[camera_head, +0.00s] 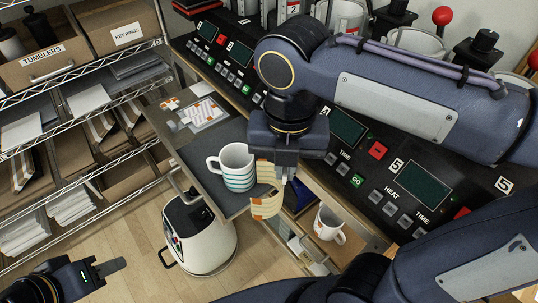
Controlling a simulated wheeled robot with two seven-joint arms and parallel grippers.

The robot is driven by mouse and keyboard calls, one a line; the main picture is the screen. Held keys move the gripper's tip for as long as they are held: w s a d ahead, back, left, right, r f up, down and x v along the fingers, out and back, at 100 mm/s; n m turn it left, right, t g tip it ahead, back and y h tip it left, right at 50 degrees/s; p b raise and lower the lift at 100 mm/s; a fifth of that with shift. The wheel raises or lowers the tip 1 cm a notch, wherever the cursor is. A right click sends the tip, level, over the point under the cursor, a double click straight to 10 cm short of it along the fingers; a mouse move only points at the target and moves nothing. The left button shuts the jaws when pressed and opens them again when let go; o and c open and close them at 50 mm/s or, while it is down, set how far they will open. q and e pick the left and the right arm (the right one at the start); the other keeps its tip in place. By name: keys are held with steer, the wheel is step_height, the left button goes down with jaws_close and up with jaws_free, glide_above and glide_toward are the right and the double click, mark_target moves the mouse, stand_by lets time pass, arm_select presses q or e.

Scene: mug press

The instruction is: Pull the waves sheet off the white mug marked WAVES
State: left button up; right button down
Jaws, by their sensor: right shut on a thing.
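A white mug (236,168) with teal wavy bands stands upright on the dark grey pulled-out shelf, its handle to the left. My right gripper (284,178) is just right of the mug, pointing down and shut on a curled cream sheet with orange marks (266,206). The sheet hangs at the mug's right side and over the shelf's front edge. I cannot tell whether it still touches the mug. The gripper hides part of the sheet.
The dark shelf (205,150) carries printed sheets (198,113) at its back. A control panel (400,185) with buttons runs along the right. Another mug (328,225) lies in an open drawer below. A white appliance (200,235) stands on the floor. Wire racks (75,140) fill the left.

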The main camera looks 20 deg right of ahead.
step_height(320, 180, up, 6)
steer(key=s+p, duration=0.2)
steer(key=p, duration=0.2)
steer(key=shift+d, duration=0.2)
stand_by(0.4)
stand_by(0.7)
